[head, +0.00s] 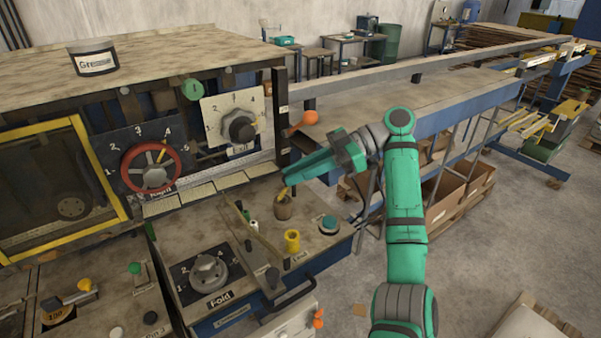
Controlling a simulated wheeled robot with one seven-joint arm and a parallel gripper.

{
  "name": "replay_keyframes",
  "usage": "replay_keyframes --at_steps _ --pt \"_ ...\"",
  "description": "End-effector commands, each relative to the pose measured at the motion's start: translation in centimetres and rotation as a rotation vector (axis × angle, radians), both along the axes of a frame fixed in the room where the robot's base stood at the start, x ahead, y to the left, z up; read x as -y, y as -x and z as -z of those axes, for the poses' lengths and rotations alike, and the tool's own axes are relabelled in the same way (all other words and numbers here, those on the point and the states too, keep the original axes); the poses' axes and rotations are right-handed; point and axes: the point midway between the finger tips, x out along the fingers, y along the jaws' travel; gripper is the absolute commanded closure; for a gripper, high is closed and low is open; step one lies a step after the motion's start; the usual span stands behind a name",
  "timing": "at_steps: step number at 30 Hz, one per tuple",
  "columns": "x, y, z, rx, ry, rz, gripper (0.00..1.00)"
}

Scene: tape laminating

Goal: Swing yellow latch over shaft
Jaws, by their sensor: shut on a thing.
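My gripper (287,181) reaches in from the right over the machine's front panel, its green fingers pointing left and slightly down. A small yellow piece, which looks like the yellow latch (284,193), shows right at the fingertips, and the gripper is shut on it. The latch stands just above a brown cylinder (283,211); I cannot tell whether they touch. A thin rod (262,238), possibly the shaft, runs slantwise across the panel to the left of the fingertips. The fingers hide part of the latch.
A yellow cylinder (292,241) and a blue-green button (329,224) stand on the panel near my gripper. A Fold dial (209,272), a red wheel (151,167) and an Exit dial (240,127) lie to the left. An orange knob (310,117) is behind my gripper.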

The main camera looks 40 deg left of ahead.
Motion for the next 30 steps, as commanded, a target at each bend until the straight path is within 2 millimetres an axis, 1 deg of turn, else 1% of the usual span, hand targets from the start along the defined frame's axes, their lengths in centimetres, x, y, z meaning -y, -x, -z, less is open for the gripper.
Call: replay_keyframes --at_steps 14,15,17,26,30 --pt "0.11 -0.03 0.00 0.001 0.000 -0.017 1.00" --pt "0.12 -0.02 0.01 0.001 0.001 -0.016 0.80" --pt "0.13 -0.03 0.01 0.001 0.001 -0.016 0.65" --pt "0.16 -0.12 0.01 0.000 0.001 -0.015 0.65" --pt "0.52 -0.72 -0.26 0.000 0.003 -0.013 0.65"
